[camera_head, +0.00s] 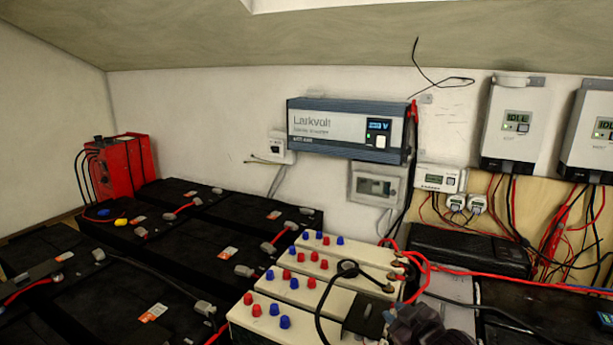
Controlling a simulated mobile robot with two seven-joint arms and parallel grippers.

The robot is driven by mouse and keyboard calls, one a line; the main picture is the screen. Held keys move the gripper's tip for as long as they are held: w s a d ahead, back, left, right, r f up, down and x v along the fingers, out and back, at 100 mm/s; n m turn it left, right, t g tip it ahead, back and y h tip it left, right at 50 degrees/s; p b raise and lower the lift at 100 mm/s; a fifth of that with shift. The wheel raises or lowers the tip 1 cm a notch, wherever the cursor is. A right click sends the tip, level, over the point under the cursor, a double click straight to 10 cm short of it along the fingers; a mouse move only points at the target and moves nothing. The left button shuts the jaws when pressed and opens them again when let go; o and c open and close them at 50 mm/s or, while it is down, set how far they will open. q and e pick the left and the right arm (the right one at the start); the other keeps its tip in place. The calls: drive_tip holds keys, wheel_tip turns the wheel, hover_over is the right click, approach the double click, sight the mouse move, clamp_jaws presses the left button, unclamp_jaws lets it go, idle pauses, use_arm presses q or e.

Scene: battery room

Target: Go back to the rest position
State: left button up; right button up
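My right gripper (415,326) seems to be the dark, blurred shape at the bottom edge, right of centre. It is in front of the near end of the cream batteries with red and blue caps (310,262). Its fingers cannot be made out, so I cannot tell whether it is open or shut, or whether it touches anything. My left gripper is not in view.
Black batteries (190,250) with cables fill the left and centre. A red box (122,165) stands at the back left. A Larkvolt inverter (345,130) and white controllers (515,122) hang on the wall. Red cables (480,272) cross at right.

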drive_tip(key=s+d+f+m+h, duration=0.1)
drive_tip(key=s+f, duration=0.3)
drive_tip(key=s, duration=0.7)
drive_tip(key=s+d+f+m+g+h+p, duration=0.1)
drive_tip(key=s+d+f+m+h, duration=0.1)
drive_tip(key=s, duration=1)
drive_tip(key=s+d+f+m+g+h+p, duration=0.1)
drive_tip(key=s+d+f+m, duration=0.2)
drive_tip(key=s+f, duration=0.5)
drive_tip(key=s+d, duration=0.1)
drive_tip(key=s, duration=0.3)
drive_tip(key=shift+d+f+m+h, duration=0.2)
drive_tip(key=shift+d+m+h, duration=0.1)
drive_tip(key=shift+d+m, duration=0.1)
